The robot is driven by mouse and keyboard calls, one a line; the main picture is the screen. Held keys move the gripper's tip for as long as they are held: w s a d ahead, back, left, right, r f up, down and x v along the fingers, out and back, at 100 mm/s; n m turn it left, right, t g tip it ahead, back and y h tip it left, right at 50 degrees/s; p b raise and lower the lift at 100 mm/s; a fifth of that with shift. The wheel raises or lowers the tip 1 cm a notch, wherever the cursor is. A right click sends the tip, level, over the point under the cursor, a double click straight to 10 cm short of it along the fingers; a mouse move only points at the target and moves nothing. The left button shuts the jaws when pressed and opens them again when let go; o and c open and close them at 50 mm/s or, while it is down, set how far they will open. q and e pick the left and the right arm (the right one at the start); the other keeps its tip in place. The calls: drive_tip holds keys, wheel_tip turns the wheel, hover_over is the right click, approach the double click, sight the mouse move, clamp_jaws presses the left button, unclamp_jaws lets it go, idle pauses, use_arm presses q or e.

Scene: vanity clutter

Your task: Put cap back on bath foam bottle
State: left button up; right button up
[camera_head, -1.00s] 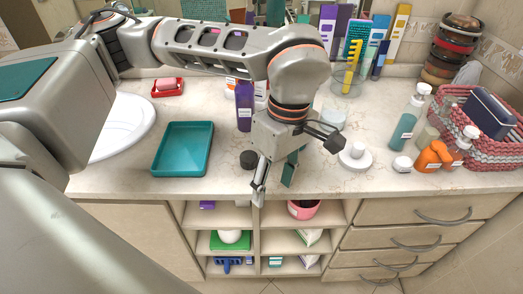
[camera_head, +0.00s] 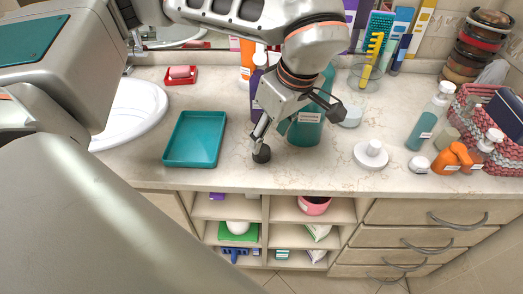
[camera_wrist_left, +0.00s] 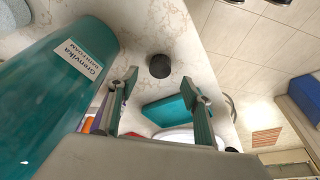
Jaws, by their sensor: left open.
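The teal bath foam bottle (camera_head: 306,131) stands on the counter, its top hidden behind my left gripper and wrist. In the left wrist view the bottle (camera_wrist_left: 66,82) fills the left side, its label readable. The small dark round cap (camera_head: 262,155) rests on the counter close to the front edge, left of the bottle. My left gripper (camera_head: 271,134) is open and empty, tilted down, with one finger just above or at the cap; contact is unclear. In the left wrist view the cap (camera_wrist_left: 160,66) lies beyond the gap between the fingertips (camera_wrist_left: 163,87).
A teal tray (camera_head: 177,163) lies to the left, near the sink (camera_head: 135,115). A purple bottle (camera_head: 257,92) stands behind the gripper. Bottles and a pink basket (camera_head: 468,105) crowd the right. Bare counter lies between tray and cap.

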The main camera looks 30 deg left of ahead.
sight(263, 151)
use_arm(q)
drive_tip(key=shift+a+f, duration=0.15)
drive_tip(key=shift+f, duration=0.25)
drive_tip(key=shift+a+x, duration=0.1)
drive_tip(key=shift+x, duration=1.2)
drive_tip(key=shift+a+x, duration=0.15)
drive_tip(key=shift+x, duration=1.2)
drive_tip(key=shift+r, duration=0.15)
drive_tip(key=c, duration=0.8)
